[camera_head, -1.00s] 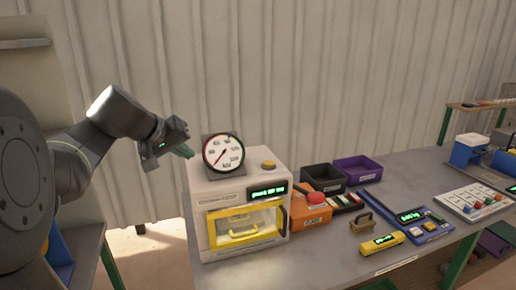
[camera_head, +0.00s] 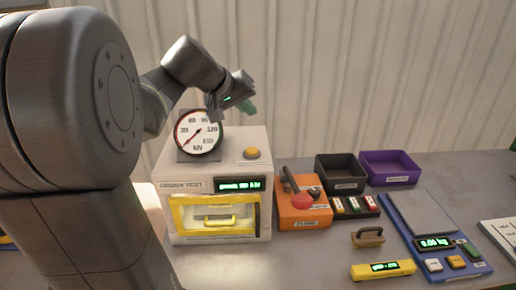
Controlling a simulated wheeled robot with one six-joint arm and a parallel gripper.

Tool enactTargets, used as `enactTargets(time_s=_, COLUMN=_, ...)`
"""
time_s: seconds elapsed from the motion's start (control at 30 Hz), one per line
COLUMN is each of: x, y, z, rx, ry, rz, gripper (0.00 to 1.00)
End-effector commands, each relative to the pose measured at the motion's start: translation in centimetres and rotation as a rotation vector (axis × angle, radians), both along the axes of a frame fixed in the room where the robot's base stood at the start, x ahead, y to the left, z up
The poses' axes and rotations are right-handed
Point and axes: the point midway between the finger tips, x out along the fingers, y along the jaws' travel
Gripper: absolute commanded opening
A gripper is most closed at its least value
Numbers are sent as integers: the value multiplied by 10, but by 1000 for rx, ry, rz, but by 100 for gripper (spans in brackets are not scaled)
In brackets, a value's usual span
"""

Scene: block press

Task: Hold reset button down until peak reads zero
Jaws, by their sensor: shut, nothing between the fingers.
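The white press labelled CRUSH TEST (camera_head: 185,160) stands on the bench. A round yellow button (camera_head: 252,153) sits on its top right, uncovered, most likely the reset button. A green-lit display (camera_head: 240,185) on its front starts with "peak"; its digits are too blurred to read for sure. A round dial gauge (camera_head: 198,132) marked kN stands on top, its red needle pointing to the lower left. My gripper (camera_head: 250,107) is shut and empty.
A yellow-framed door (camera_head: 176,214) is on the press front. Right of it stand an orange block with a red knob (camera_head: 303,200), a black bin (camera_head: 340,172), a purple bin (camera_head: 390,167) and a blue scale (camera_head: 415,232). A brown-handled block (camera_head: 368,237) and yellow meter (camera_head: 383,270) lie in front.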

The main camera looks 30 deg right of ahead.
Motion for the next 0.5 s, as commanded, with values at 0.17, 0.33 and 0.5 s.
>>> enactTargets(time_s=0.17, x=0, y=0, z=0, rx=0, ry=0, rz=0, gripper=0)
enactTargets(time_s=0.33, x=0, y=0, z=-3, rx=0, ry=0, rz=0, gripper=0)
enactTargets(time_s=0.5, x=0, y=0, z=-14, rx=0, ry=1, rz=1, gripper=0)
